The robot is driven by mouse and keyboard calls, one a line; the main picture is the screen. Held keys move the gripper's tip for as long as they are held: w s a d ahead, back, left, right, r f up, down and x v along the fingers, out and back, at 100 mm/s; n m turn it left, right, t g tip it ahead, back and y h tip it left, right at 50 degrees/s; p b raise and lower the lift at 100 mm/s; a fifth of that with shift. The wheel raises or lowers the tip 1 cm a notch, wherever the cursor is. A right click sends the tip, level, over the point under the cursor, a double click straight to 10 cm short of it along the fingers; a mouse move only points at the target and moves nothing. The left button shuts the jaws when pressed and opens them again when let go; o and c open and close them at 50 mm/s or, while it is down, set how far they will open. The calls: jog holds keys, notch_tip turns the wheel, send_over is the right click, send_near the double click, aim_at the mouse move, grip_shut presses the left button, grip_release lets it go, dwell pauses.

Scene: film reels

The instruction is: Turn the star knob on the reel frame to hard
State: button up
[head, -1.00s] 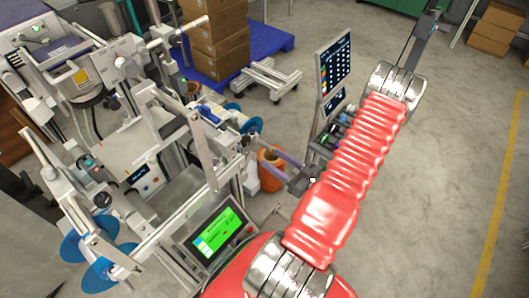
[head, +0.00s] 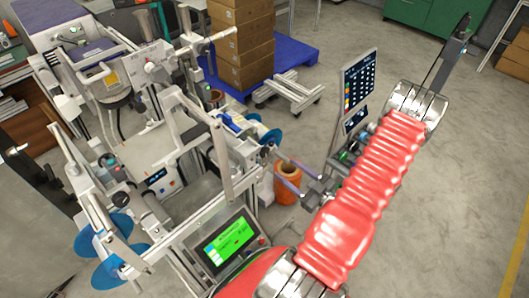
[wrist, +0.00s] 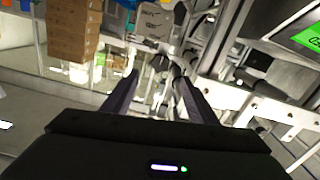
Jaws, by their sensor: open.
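The reel frame (head: 226,177) is a pale metal machine with rails, posts and blue reels (head: 112,270) at its lower left. Dark round knobs (head: 107,160) show on its left part; I cannot tell which one is the star knob, or its setting. My gripper (head: 279,167) reaches from the right toward the machine's right side, its two purple-grey fingers apart and empty. In the wrist view my gripper (wrist: 157,75) is open, with pale machine parts beyond the fingertips; no star knob can be made out there.
A green-lit screen (head: 228,240) is on the machine's front. An orange cylinder (head: 287,185) stands on the floor behind the fingers. Stacked cartons (head: 240,45) stand on a blue pallet (head: 292,52). The floor at right is clear.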

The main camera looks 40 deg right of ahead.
aim_at(266, 153)
jog(key=shift+w+a, duration=0.2)
jog(key=shift+w, duration=6.2)
jog(key=shift+c, duration=0.5)
jog(key=c, duration=1)
jog(key=shift+o, duration=0.2)
jog(key=shift+m, duration=2.4)
jog(key=shift+d, duration=0.1)
jog(key=o, duration=1.1)
jog(key=shift+c, duration=0.2)
